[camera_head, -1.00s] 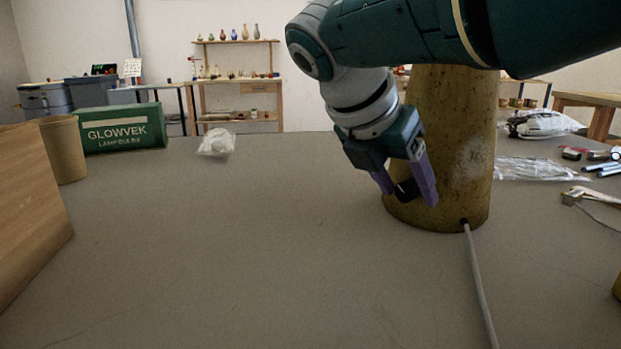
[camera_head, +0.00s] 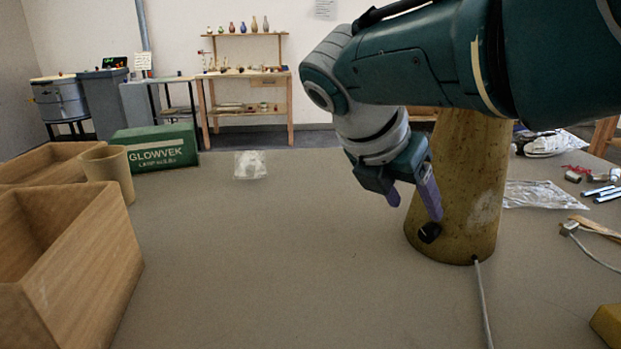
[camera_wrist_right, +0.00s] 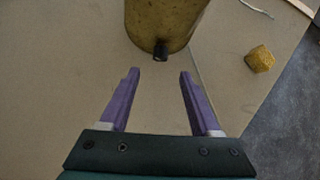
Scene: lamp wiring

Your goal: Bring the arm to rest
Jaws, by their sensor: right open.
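My right gripper (camera_head: 415,207) is open and empty in the head view, just in front of the mottled yellow lamp base (camera_head: 470,160). A small black knob-like part (camera_head: 430,232) sticks out of the base low on its side, just below the fingertips. In the right wrist view the two purple fingers (camera_wrist_right: 159,75) are spread apart with bare table between them. The black part (camera_wrist_right: 161,51) and the base (camera_wrist_right: 163,18) lie just beyond the fingertips, apart from them. A grey cable (camera_head: 482,305) leaves the base's foot. My left gripper is not in view.
A wooden box (camera_head: 85,270), a tan cup (camera_head: 110,172) and a green carton (camera_head: 156,147) stand at left. A clear bag (camera_head: 250,165) lies at the back. Bags and tools (camera_head: 605,192) lie at right. A yellow block (camera_wrist_right: 260,58) sits near the table edge. The middle is clear.

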